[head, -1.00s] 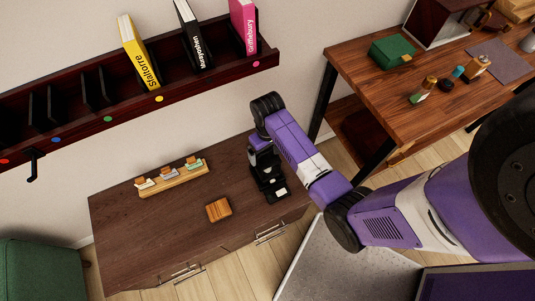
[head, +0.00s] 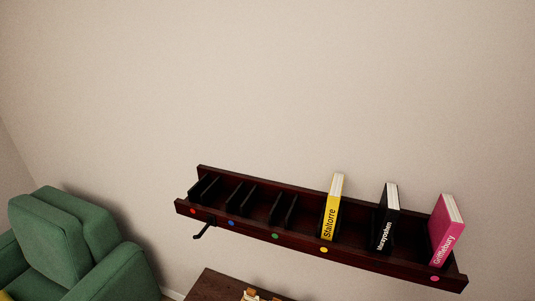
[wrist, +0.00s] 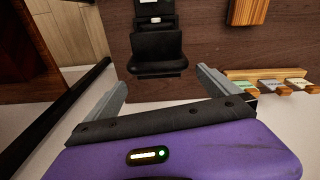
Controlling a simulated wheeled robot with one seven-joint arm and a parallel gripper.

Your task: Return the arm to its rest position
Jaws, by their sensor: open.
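My gripper (wrist: 161,78) shows in the wrist view, its two grey fingers spread apart with nothing between them. My arm and gripper are out of the head view. Beyond the fingertips, a black device (wrist: 158,52) stands on the dark wooden cabinet top (wrist: 205,45). The gripper appears apart from it.
A wooden block (wrist: 247,10) and a wooden rack with small cards (wrist: 265,75) lie on the cabinet. In the head view, a dark wall shelf (head: 300,240) holds yellow (head: 332,208), black (head: 386,217) and pink (head: 445,230) books. A green armchair (head: 75,245) stands left.

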